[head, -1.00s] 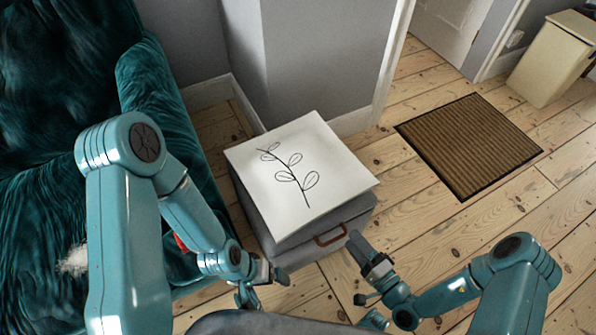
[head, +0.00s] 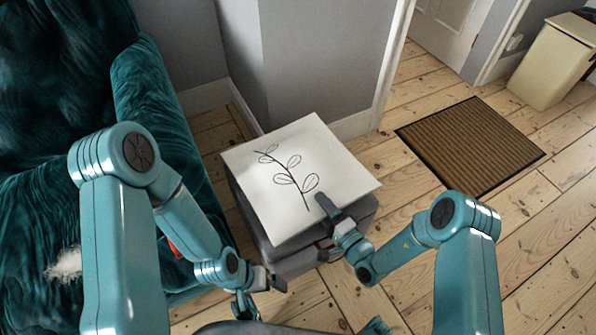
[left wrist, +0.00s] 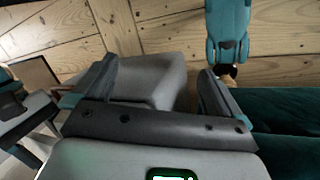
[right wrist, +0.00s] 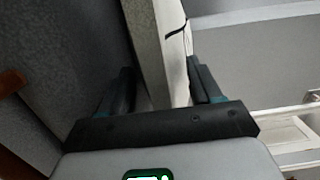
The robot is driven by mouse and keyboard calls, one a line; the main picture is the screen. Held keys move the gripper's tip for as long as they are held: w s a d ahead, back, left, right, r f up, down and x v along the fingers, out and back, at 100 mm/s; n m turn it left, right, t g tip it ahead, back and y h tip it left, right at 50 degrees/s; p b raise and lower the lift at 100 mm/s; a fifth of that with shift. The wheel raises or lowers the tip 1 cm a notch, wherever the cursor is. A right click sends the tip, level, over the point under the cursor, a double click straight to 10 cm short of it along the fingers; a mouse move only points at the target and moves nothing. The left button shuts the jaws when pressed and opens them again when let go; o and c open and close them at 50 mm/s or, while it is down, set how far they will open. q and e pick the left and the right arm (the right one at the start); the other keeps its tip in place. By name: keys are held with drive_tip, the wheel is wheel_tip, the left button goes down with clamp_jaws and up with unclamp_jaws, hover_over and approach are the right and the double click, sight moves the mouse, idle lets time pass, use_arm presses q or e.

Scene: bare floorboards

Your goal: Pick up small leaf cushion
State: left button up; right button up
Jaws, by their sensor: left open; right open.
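The small leaf cushion (head: 285,165) is a white square with a black leaf sprig. It lies flat on a grey fabric box (head: 240,205). My right gripper (head: 327,228) is open at the cushion's front right edge, with one finger over the top face and the other lower. In the right wrist view, the cushion (right wrist: 158,50) shows edge-on between the open fingers (right wrist: 163,90). I cannot tell whether they touch it. My left gripper (head: 262,288) is open and empty, low in front of the box. In the left wrist view, the box (left wrist: 150,80) shows beyond its fingers.
A teal velvet sofa (head: 150,90) stands on the left, with a fluffy white item (head: 66,265) on it. Grey walls (head: 320,60) rise behind the box. A brown doormat (head: 470,145) and a cream bin (head: 550,62) are on the right. Floorboards between are clear.

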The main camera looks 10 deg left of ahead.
drive_tip(key=c, duration=1)
clamp_jaws()
drive_tip(key=shift+r, duration=0.15)
